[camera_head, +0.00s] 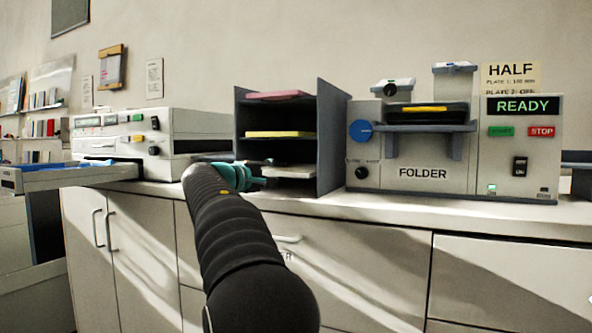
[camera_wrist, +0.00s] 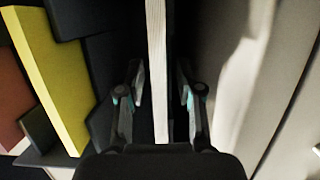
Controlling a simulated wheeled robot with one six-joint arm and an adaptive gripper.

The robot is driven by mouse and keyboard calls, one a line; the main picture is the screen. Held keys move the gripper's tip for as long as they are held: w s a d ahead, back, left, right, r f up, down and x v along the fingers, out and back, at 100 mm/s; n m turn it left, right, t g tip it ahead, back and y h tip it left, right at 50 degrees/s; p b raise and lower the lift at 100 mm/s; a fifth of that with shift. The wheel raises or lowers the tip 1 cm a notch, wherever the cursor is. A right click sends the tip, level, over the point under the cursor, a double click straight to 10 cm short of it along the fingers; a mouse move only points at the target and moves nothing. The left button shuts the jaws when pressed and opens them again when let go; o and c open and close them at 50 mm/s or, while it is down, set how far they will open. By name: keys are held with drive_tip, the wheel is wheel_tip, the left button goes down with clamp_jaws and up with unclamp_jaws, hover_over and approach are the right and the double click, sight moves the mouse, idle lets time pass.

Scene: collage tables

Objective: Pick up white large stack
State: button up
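The white stack (camera_head: 290,171) lies in the lowest compartment of a dark grey shelf unit (camera_head: 331,140), its front edge sticking out a little. In the wrist view the white stack (camera_wrist: 157,70) shows edge-on as a pale strip running down the middle. My gripper (camera_head: 264,182) is at the front of that compartment. In the wrist view my gripper (camera_wrist: 161,92) is open, with one finger on each side of the stack and a dark gap between each finger and the stack. The stack's far end is hidden.
A yellow stack (camera_head: 280,134) lies in the middle compartment and a pink stack (camera_head: 278,95) in the top one. The folder machine (camera_head: 420,174) stands to the right and a pale machine (camera_head: 150,128) to the left. The counter edge (camera_head: 400,213) runs below the shelf unit.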

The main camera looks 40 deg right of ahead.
clamp_jaws()
drive_tip(key=shift+r, duration=0.15)
